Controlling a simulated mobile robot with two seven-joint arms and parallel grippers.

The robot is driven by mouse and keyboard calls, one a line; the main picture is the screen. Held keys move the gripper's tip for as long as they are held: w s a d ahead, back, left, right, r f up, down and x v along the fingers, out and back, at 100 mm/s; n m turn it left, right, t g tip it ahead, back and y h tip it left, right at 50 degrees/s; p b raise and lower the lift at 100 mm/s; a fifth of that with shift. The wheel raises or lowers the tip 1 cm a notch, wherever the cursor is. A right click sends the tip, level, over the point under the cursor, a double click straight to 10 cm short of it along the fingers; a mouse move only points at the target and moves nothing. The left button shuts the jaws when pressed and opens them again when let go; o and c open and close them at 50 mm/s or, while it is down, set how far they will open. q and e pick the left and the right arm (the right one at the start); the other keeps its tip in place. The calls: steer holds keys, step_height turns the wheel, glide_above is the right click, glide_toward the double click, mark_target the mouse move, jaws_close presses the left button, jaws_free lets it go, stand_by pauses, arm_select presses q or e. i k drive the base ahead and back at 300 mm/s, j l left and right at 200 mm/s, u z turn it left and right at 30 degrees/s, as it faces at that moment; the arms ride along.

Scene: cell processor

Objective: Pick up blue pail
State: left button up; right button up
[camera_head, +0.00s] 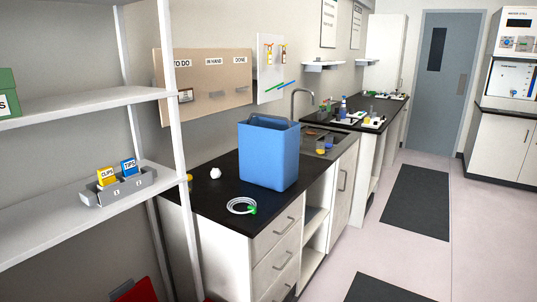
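The blue pail (266,156) stands upright on the black counter (215,215), near its front edge and just left of the sink. It is a tall, box-shaped pail, and its inside is mostly hidden from this angle. Neither of my grippers shows in the head view.
A coil of clear tubing with a green end (241,206) lies in front of the pail. A small white object (215,173) sits to its left. A white shelf rack (60,215) stands at the left. The floor (330,270) at right is open, with dark mats.

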mark_target(270, 145)
steer(key=i+l+u, duration=0.1)
steer(key=i+l, duration=0.15)
steer(key=i+l+u, duration=0.1)
steer(key=i+l, duration=0.15)
steer(key=l, duration=0.15)
steer(key=i+l+u, duration=0.1)
steer(key=i+l, duration=0.15)
steer(key=i+l+u, duration=0.1)
steer(key=l, duration=0.4)
steer(key=i+l, duration=0.3)
steer(key=i+l+u, duration=0.15)
steer(key=l, duration=0.3)
steer(key=i+l+u, duration=0.1)
steer(key=i+l, duration=0.15)
steer(key=l, duration=0.15)
